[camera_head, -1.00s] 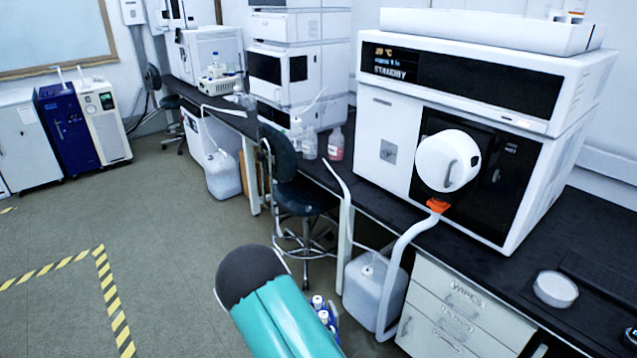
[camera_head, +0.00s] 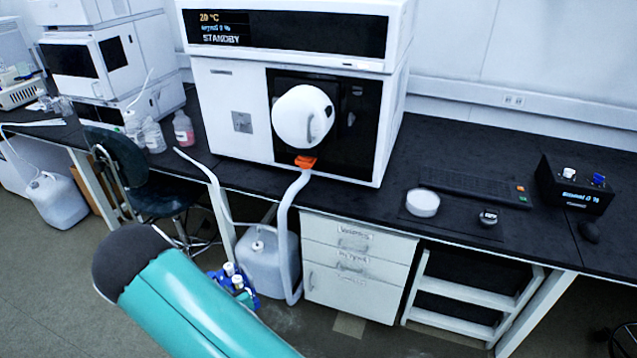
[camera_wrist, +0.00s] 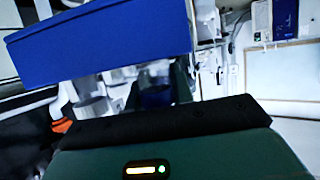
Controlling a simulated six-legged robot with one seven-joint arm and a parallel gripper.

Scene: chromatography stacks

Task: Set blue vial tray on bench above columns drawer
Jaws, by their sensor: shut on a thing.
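The blue vial tray (camera_wrist: 100,45) fills the upper left of the wrist view as a plain blue slab seen close up. In the head view the tray (camera_head: 243,296) shows partly behind my teal arm, low in front of the bench, with white-capped vials in it. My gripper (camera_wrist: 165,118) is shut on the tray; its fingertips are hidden. The black bench top (camera_head: 350,205) is above a white drawer unit (camera_head: 358,268) with three labelled drawers; the labels are too blurred to read surely.
A large white instrument (camera_head: 235,110) reading STANDBY stands on the bench. A white round dish (camera_head: 422,203), a keyboard (camera_head: 470,186) and a black box (camera_head: 575,185) lie to its right. A stool (camera_head: 150,185) and a white jug (camera_head: 268,260) stand below. Bench before the keyboard is partly clear.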

